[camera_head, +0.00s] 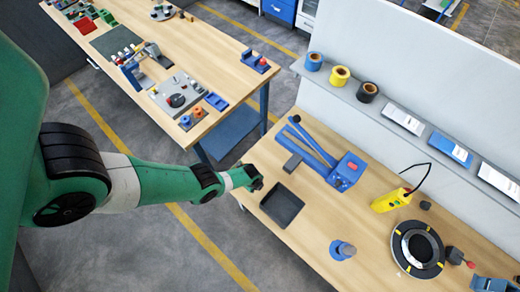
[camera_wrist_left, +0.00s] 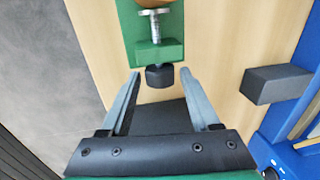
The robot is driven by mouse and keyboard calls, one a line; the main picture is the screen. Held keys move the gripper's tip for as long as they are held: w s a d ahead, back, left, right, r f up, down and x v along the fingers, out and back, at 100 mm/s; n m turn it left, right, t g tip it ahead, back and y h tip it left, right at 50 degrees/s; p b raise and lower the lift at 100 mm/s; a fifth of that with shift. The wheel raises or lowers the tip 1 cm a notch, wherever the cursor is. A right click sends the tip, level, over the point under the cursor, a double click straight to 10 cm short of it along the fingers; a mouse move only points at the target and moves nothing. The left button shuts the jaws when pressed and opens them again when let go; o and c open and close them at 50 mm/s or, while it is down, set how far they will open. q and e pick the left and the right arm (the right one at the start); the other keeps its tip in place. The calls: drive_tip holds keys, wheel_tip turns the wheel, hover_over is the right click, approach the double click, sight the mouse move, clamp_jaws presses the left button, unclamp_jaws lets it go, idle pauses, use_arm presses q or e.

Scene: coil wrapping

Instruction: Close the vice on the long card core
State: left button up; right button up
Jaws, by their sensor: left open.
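In the left wrist view, a green vice (camera_wrist_left: 155,50) lies ahead of my left gripper (camera_wrist_left: 159,73). Its metal screw (camera_wrist_left: 154,27) ends in a black knob (camera_wrist_left: 160,76). The knob sits between the two open fingertips, with a gap visible on each side. A brown rounded piece, perhaps the card core (camera_wrist_left: 152,3), is cut off at the top edge. In the head view my left gripper (camera_head: 257,183) is at the near left edge of the bench; I cannot make out the vice or core there. My right gripper is not in view.
A black tray (camera_head: 282,206) lies beside the gripper. A blue stand (camera_head: 345,172) with a dark block (camera_wrist_left: 275,84) is to the right. A yellow tool (camera_head: 391,200) and a black ring (camera_head: 418,249) lie further right. Tape rolls (camera_head: 340,76) stand on the shelf.

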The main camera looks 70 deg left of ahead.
use_arm(q)
drive_tip(key=shift+s+d+t+y, duration=0.2)
drive_tip(key=shift+s+t+y, duration=0.1)
drive_tip(key=shift+t+y, duration=0.15)
drive_tip(key=shift+w+a+t, duration=0.1)
drive_tip(key=shift+w+t, duration=0.1)
drive_tip(key=shift+t, duration=0.05)
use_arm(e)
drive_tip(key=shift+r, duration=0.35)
use_arm(q)
drive_tip(key=shift+s+f+t+y, duration=0.2)
drive_tip(key=shift+t+y, duration=0.05)
drive_tip(key=shift+t, duration=0.15)
drive_tip(key=t+b, duration=0.1)
drive_tip(key=b, duration=0.1)
drive_tip(key=t+y+b, duration=0.1)
drive_tip(key=b, duration=0.1)
drive_tip(key=shift+s+d+f, duration=0.3)
drive_tip(key=shift+f, duration=0.05)
drive_tip(key=shift+r+y, duration=0.2)
drive_tip(key=shift+y, duration=0.1)
drive_tip(key=shift+r, duration=0.1)
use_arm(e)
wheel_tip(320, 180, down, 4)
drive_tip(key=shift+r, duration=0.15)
use_arm(q)
drive_tip(key=shift+w+a, duration=0.1)
drive_tip(key=shift+w, duration=0.05)
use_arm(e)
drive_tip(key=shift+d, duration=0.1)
